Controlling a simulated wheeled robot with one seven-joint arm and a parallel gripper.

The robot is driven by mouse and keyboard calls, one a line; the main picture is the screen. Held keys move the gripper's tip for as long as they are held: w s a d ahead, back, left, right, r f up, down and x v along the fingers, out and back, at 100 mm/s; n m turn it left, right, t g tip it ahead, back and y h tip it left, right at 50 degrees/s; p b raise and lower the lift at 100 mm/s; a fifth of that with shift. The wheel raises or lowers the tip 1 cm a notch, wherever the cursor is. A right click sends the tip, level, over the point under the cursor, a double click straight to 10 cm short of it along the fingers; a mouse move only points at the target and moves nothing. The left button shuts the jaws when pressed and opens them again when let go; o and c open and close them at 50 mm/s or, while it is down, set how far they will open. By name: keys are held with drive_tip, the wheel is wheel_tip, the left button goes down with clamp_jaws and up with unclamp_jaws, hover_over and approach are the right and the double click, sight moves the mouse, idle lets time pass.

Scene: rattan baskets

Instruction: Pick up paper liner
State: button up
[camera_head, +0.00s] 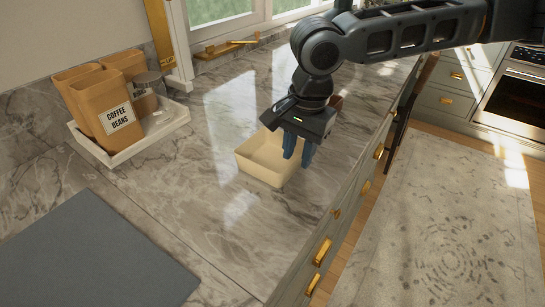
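The paper liner (258,168) looks like a cream, square, open-topped box with low walls. It sits upright on the marble counter, near its front edge. My gripper (298,161) points down at the liner's right side, its two blue fingers apart with a gap between them. One finger overlaps the liner's inside in the picture, and the other is by its right wall. The gripper hides part of that wall and the right back corner. I cannot tell whether a finger touches it.
A white tray (121,157) with coffee-bean canisters (105,105) and a glass jar (150,90) stands at the back left. A dark grey mat (90,255) lies at front left. A small reddish-brown thing (337,102) is partly hidden behind my gripper. The counter left of the liner is clear.

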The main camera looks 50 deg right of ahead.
drive_tip(key=shift+w+f, duration=0.1)
drive_tip(key=shift+f, duration=1.25)
drive_tip(key=shift+c, duration=0.3)
clamp_jaws()
